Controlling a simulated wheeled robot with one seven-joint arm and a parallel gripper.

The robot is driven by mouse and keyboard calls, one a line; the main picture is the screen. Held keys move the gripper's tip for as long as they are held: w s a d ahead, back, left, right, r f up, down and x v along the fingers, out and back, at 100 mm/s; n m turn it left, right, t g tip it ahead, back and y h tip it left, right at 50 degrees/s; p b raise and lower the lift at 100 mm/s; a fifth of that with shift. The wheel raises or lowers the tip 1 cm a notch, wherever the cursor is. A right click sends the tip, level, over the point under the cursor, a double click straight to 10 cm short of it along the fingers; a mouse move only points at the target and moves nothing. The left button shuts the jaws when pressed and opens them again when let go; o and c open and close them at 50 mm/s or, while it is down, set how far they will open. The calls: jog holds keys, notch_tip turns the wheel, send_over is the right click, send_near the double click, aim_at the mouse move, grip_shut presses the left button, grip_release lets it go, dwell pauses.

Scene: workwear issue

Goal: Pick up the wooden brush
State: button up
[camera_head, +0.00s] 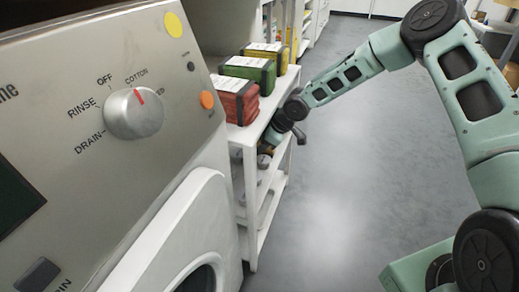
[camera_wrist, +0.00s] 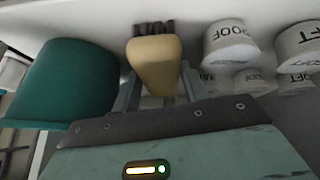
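The wooden brush (camera_wrist: 155,62) has a tan wooden body and dark bristles at its far end. It is at the upper middle of the wrist view, on a pale shelf surface. My gripper (camera_wrist: 160,82) has its two grey fingers apart, one on each side of the brush's near part. The brush hides the fingertips, so contact is unclear. In the head view my gripper (camera_head: 266,150) reaches into the white shelf unit from the aisle side, below the top board, and the brush cannot be made out clearly there.
A green-teal container (camera_wrist: 65,80) stands close left of the brush. Several white lettered rolls (camera_wrist: 230,42) stand close right. Red (camera_head: 235,100), green (camera_head: 250,72) and yellow bundles sit on the shelf unit's top (camera_head: 262,118). A washing machine (camera_head: 110,150) fills the left; the grey floor (camera_head: 345,150) is clear.

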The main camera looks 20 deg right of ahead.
jog(key=shift+c, duration=1.1)
jog(key=shift+r, duration=0.1)
jog(key=shift+r+p, duration=0.4)
jog(key=shift+p, duration=0.35)
jog(key=s+d+p, duration=0.3)
jog(key=d, duration=0.5)
jog(key=s+d+p, duration=0.4)
jog(key=d, duration=0.4)
jog(key=shift+s+d+f, duration=0.15)
jog(key=shift+s+f, duration=0.05)
jog(key=shift+s, duration=0.1)
jog(key=o, duration=0.4)
jog(key=shift+c, duration=1.4)
